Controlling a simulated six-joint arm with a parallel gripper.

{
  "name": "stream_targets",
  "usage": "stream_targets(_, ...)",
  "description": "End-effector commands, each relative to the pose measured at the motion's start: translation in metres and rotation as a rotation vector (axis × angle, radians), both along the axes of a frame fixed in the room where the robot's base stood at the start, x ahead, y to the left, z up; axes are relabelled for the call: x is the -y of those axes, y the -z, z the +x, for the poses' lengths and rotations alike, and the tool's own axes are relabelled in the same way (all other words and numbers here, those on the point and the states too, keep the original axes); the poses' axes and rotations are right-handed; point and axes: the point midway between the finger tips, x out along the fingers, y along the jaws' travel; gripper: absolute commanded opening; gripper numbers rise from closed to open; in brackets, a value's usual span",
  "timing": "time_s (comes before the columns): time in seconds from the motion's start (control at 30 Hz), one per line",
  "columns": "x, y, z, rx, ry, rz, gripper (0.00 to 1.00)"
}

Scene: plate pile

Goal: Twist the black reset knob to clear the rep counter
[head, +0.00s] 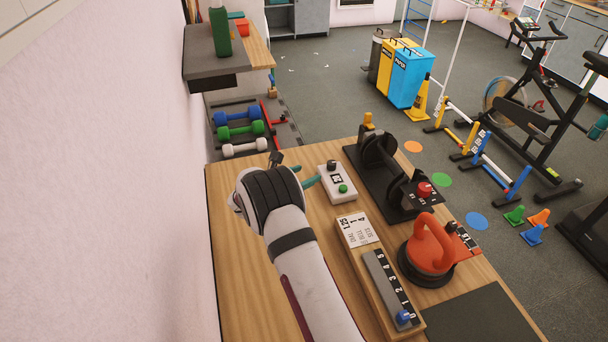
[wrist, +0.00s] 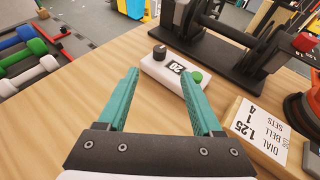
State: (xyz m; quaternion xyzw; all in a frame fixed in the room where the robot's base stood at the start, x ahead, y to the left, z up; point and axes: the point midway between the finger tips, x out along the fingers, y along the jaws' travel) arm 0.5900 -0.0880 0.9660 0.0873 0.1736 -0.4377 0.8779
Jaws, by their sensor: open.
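The rep counter (head: 337,194) is a small white box on the wooden table, just ahead of my gripper. It also shows in the wrist view (wrist: 157,70). The black knob (head: 331,166) stands upright on its far end; in the wrist view the knob (wrist: 159,51) is at the box's left end. A green button (wrist: 197,76) is at the other end. The display between them seems to read 20 in the wrist view. My gripper (wrist: 160,74) is open and empty, its teal fingers apart, short of the box. In the head view my arm hides part of the gripper (head: 309,182).
A black dumbbell-like device (head: 378,180) stands right of the counter. A label board (head: 357,231), a numbered slider (head: 390,285) and an orange kettlebell (head: 430,245) are nearer. A shelf (head: 215,66) juts from the left wall. The table's left part is clear.

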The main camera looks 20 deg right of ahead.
Motion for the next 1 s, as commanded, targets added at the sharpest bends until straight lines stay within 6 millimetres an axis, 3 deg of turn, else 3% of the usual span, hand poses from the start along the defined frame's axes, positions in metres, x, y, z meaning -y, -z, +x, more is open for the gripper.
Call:
stream_targets(0.27, 0.006, -0.001, -0.001, 0.004, -0.014, -0.01, 0.67)
stream_targets(0.4, 0.036, -0.009, -0.014, 0.019, -0.181, -0.047, 0.67)
stream_targets(0.6, 0.041, 0.003, -0.033, -0.003, -0.351, 0.001, 0.67)
stream_targets(0.77, 0.057, 0.017, -0.007, -0.002, -0.355, 0.002, 0.67)
stream_targets(1.0, 0.094, 0.045, 0.05, -0.001, -0.355, 0.0, 0.67)
